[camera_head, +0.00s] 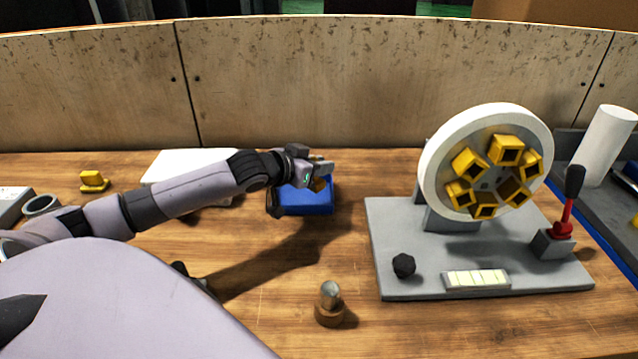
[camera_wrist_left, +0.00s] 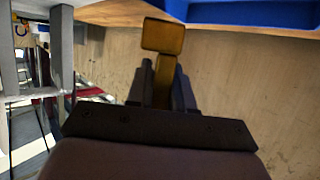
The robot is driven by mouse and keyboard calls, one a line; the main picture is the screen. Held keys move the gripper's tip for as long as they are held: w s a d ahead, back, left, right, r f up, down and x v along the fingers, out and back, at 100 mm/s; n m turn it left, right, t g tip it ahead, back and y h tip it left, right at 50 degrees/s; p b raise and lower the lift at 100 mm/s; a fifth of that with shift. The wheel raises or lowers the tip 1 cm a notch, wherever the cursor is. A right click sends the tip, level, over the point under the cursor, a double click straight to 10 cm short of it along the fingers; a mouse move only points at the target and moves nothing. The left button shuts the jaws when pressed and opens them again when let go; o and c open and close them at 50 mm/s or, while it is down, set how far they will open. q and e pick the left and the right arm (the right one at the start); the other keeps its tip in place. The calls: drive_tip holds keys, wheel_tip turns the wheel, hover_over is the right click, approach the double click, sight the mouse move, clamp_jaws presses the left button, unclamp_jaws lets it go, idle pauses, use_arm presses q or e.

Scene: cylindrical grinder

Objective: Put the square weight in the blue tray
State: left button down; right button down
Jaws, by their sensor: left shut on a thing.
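The square weight (camera_head: 320,185), yellow with a square head and a narrower stem, is held in my left gripper (camera_head: 322,170). In the left wrist view the square head of the weight (camera_wrist_left: 163,37) sticks out past the fingers of the left gripper (camera_wrist_left: 163,85), which are shut on its stem. The blue tray (camera_head: 306,206) stands on the table beneath the gripper; the gripper partly hides its back. The blue tray (camera_wrist_left: 255,12) also shows at the top right of the wrist view. I cannot tell how high the weight is above the tray. My right gripper is not seen.
A grey machine base (camera_head: 400,235) with a round wheel (camera_head: 435,160) holding yellow blocks stands on the right. A brown-based knob piece (camera_head: 330,304) stands at the front. Another yellow piece (camera_head: 93,181) and a white box (camera_head: 165,165) are at the left. A wooden wall (camera_head: 330,90) rises behind.

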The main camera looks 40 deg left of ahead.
sight(319, 182)
use_arm(q)
drive_tip(key=shift+f, duration=2.3)
drive_tip(key=shift+f, duration=0.1)
drive_tip(key=c, duration=1)
unclamp_jaws()
drive_tip(key=shift+v, duration=3)
drive_tip(key=p+v, duration=0.1)
drive_tip(key=v, duration=0.5)
